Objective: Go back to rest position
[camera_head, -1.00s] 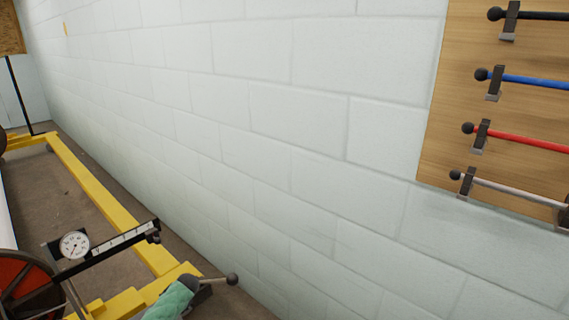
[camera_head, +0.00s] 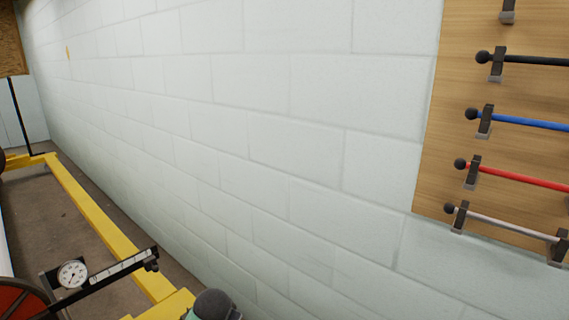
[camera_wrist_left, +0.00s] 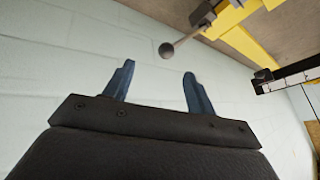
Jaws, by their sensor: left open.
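My left gripper (camera_wrist_left: 158,85) shows in the left wrist view with its two blue fingers spread apart and nothing between them. The white block wall (camera_wrist_left: 60,75) lies behind the fingers. A grey rod with a dark ball end (camera_wrist_left: 167,50) is beyond the fingers, apart from them. In the head view neither gripper's fingers can be made out. My right gripper does not show in either view.
A wooden board (camera_head: 440,150) on the wall holds black, blue (camera_head: 528,122), red (camera_head: 515,178) and grey (camera_head: 502,223) rods in clips. A yellow frame (camera_head: 95,207) runs along the floor at left, with a dial gauge (camera_head: 72,274) in front. The wall between (camera_head: 260,110) is bare.

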